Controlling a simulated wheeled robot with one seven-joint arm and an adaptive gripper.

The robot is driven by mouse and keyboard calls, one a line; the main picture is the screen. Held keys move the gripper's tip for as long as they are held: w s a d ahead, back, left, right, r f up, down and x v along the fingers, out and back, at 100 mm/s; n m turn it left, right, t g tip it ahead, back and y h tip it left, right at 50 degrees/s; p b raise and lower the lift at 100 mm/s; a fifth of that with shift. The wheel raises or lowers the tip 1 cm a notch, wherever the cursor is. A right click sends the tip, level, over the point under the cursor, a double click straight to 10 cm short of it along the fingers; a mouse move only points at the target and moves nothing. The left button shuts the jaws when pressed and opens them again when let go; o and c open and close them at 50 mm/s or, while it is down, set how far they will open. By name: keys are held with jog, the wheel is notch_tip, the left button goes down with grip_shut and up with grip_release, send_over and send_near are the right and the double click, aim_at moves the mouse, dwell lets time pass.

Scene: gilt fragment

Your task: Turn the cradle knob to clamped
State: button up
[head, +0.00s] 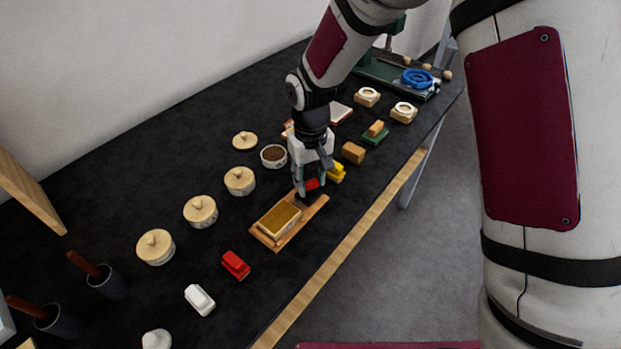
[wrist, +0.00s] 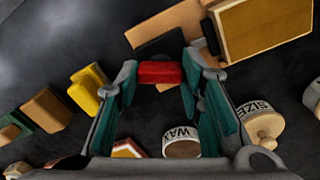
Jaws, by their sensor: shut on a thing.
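The cradle is a wooden board (head: 263,238) holding a gilt-topped block (head: 280,219); in the wrist view the block (wrist: 262,30) shows at the upper right. A red knob (head: 313,184) sits at the cradle's far end, and in the wrist view it is a red bar (wrist: 160,73) by a black part (wrist: 165,45). My gripper (head: 308,189) points down at that end. In the wrist view its fingertips (wrist: 160,78) are shut on the red knob, one on each side. No clamped marking is legible, so I cannot tell the knob's setting.
A yellow block (head: 337,173) and a tan block (head: 353,152) stand close beyond my gripper. An open pot (head: 273,156), labelled WAX in the wrist view, and lidded pots (head: 239,181) stand to its left. A red block (head: 235,265) and white block (head: 199,300) lie nearer.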

aim_at(311, 181)
jog(key=n, duration=0.4)
jog(key=shift+n+b, duration=0.4)
dwell(0.4)
jog(key=o, duration=1.2)
jog(key=shift+c, duration=0.2)
notch_tip(311, 181, up, 12)
